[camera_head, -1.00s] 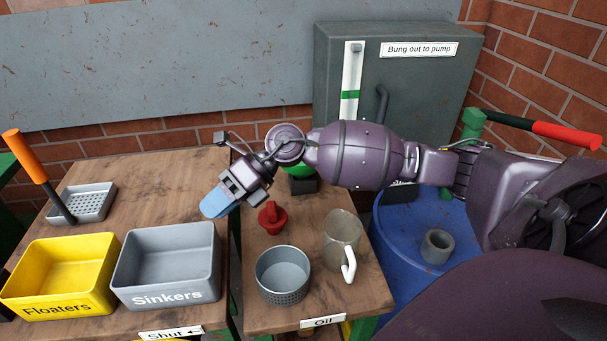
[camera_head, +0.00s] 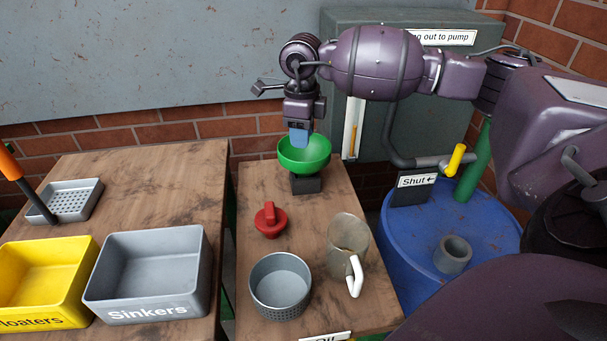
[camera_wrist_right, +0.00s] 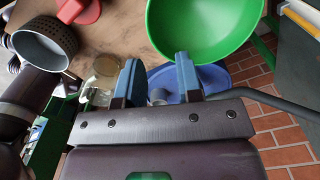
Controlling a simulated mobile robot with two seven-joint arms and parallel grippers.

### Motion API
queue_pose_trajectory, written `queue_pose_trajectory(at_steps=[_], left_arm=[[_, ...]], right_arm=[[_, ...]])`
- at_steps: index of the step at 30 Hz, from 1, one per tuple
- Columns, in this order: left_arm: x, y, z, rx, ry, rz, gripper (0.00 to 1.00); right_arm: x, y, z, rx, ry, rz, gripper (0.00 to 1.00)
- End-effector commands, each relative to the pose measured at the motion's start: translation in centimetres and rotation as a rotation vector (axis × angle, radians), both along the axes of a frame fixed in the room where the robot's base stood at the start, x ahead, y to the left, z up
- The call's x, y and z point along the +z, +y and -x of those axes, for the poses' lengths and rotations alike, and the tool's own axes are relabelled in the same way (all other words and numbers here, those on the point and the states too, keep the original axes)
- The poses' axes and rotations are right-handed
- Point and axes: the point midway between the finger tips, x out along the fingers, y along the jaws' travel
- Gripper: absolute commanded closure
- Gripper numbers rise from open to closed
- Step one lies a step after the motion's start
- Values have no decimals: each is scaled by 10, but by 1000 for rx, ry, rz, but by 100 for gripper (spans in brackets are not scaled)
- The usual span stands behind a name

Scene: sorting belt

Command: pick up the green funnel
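The green funnel (camera_head: 305,154) sits upright in a dark block (camera_head: 306,184) at the back of the oil table. My right gripper (camera_head: 299,138) points down at the funnel's bowl, its blue fingertips overlapping the back of the rim in the head view. In the right wrist view the two blue fingers (camera_wrist_right: 160,77) are spread apart with nothing between them. The funnel's bowl (camera_wrist_right: 203,28) lies just beyond the fingertips there, mostly past the right finger. I cannot tell whether a finger touches it. The funnel's stem is hidden. My left gripper is not in view.
A red bung (camera_head: 269,220), a grey perforated cup (camera_head: 280,287) and a glass jug (camera_head: 347,244) stand in front of the funnel. A blue drum (camera_head: 440,228) is at right. Grey (camera_head: 150,310) and yellow (camera_head: 48,273) bins stand on the left table. A grey cabinet (camera_head: 345,60) is behind.

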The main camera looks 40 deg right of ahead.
Motion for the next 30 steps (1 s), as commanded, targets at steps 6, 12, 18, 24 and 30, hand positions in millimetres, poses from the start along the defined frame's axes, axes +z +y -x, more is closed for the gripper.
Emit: queue_pose_trajectory(at_steps=[6, 12, 18, 24, 30], left_arm=[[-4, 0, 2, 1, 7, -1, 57], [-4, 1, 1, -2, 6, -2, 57], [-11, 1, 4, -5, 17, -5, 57], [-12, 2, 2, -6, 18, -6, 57], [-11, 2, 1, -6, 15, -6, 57]], right_arm=[[-25, 1, 1, 0, 3, 0, 67], [-39, 3, 3, 1, 4, -1, 67], [-68, 7, 5, -1, 6, -2, 67], [-77, 7, 5, 0, 1, -2, 67], [-75, 7, 5, 0, 0, -1, 76]])
